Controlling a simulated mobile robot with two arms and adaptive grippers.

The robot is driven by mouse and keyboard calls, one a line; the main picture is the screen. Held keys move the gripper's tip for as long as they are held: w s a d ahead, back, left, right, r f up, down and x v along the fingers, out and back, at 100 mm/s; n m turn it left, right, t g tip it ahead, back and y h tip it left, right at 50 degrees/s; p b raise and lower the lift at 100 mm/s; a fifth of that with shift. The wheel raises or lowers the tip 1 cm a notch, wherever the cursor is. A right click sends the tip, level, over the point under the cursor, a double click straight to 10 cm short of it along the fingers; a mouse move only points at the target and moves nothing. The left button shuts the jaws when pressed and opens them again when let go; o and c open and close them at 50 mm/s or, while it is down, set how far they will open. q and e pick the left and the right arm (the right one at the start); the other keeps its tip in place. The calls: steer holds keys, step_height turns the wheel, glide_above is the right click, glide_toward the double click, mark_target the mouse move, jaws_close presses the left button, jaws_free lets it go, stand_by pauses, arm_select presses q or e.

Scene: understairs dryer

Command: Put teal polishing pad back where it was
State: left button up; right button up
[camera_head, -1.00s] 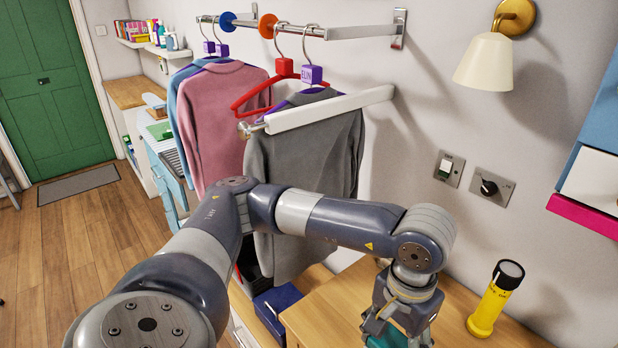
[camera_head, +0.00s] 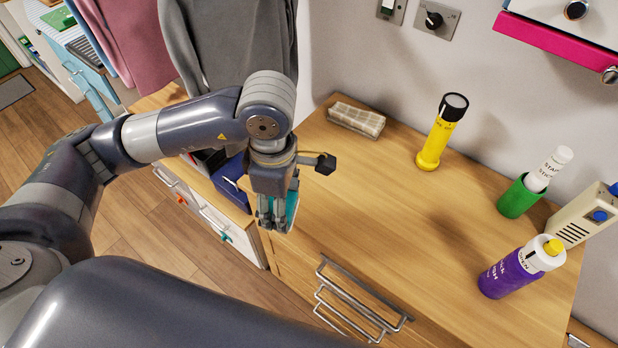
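The teal polishing pad (camera_head: 292,208) shows as a thin upright strip between the fingers of my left gripper (camera_head: 274,214). The gripper points down and is shut on the pad, and its fingers hide much of it. Gripper and pad appear at the left front edge of the wooden counter (camera_head: 400,215); I cannot tell how high they are above it or whether the pad touches it. My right gripper is not in view.
On the counter are a pale woven box (camera_head: 356,120), a yellow torch (camera_head: 437,138), a green holder (camera_head: 519,198) with a white stick, a purple bottle (camera_head: 512,275) and a beige device (camera_head: 584,217). The counter's middle is clear. Drawer handles (camera_head: 350,305) jut out at its front.

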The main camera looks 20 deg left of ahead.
arm_select(q)
steer(key=n, duration=0.2)
steer(key=d+f+n, duration=0.1)
steer(key=n, duration=0.1)
steer(key=shift+s+f, duration=0.2)
steer(key=n, duration=0.3)
steer(key=f+n+b, duration=0.1)
steer(key=shift+s+d+n, duration=0.1)
steer(key=shift+d+n, duration=0.2)
steer(key=n, duration=0.3)
steer(key=shift+s+d+f, duration=0.15)
steer(key=shift+f, duration=0.15)
steer(key=shift+d+f+n, duration=0.1)
steer(key=shift+n, duration=0.5)
steer(key=p, duration=0.4)
glide_above(310, 178)
steer(key=shift+f, duration=0.75)
step_height(310, 178, down, 3)
steer(key=shift+f+p, duration=0.15)
steer(key=shift+p, duration=0.6)
steer(key=shift+f+b, duration=0.3)
steer(key=o, duration=0.9)
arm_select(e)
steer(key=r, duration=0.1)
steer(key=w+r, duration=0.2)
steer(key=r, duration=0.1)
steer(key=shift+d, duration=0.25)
arm_select(q)
steer(key=shift+o, duration=0.2)
